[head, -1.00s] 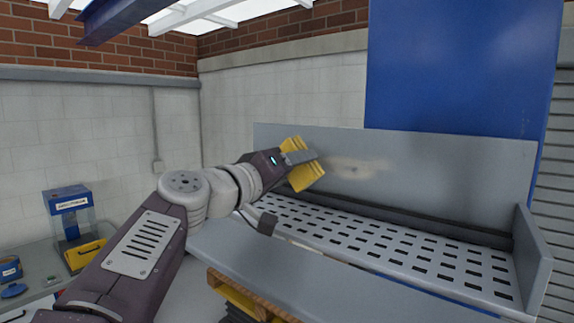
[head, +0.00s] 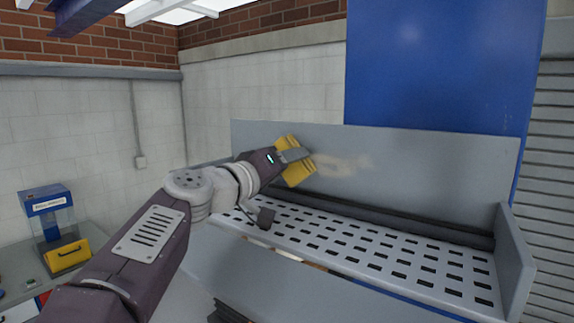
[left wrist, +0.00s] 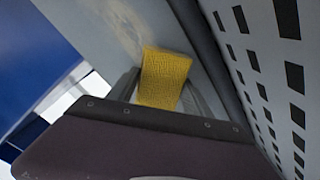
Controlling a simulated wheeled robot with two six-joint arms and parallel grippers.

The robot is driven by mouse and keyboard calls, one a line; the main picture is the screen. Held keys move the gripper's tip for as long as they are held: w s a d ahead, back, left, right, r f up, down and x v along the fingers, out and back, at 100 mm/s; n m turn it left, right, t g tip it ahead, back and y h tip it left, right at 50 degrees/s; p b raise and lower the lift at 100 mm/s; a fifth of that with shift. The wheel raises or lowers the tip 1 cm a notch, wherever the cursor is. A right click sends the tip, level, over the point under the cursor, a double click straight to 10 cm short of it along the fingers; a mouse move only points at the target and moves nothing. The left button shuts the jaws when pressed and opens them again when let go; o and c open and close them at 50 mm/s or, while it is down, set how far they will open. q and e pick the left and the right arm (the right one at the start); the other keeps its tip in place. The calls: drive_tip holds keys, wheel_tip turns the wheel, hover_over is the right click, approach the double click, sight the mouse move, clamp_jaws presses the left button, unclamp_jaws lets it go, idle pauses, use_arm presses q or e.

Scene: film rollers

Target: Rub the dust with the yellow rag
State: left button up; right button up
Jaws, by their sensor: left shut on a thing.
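My left gripper (head: 296,156) is shut on the yellow rag (head: 298,172), which hangs folded between its fingers. The rag is up against or close to the grey upright panel (head: 430,165); I cannot tell if it touches. The rag also shows in the left wrist view (left wrist: 163,78), with the gripper's fingers (left wrist: 163,98) on both sides. A pale tan dust smear (head: 345,163) lies on the panel just right of the rag. The dust also shows faintly in the left wrist view (left wrist: 125,25). My right gripper is not in view.
A slotted grey shelf (head: 400,256) runs below the panel, with a raised end plate (head: 514,250) at right. A blue column (head: 440,70) stands behind. A side table (head: 95,238) at left holds a blue and yellow box (head: 50,215).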

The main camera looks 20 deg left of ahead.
use_arm(q)
drive_tip(key=shift+s+a+r, duration=0.1)
drive_tip(key=shift+s+r, duration=0.1)
drive_tip(key=shift+s, duration=0.05)
drive_tip(key=shift+w+d+f, duration=0.15)
drive_tip(key=shift+w+d, duration=0.1)
drive_tip(key=shift+w, duration=0.4)
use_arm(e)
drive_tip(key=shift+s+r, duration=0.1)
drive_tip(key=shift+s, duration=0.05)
use_arm(q)
drive_tip(key=shift+w, duration=0.1)
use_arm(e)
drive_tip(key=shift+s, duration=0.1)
use_arm(q)
drive_tip(key=shift+d, duration=0.1)
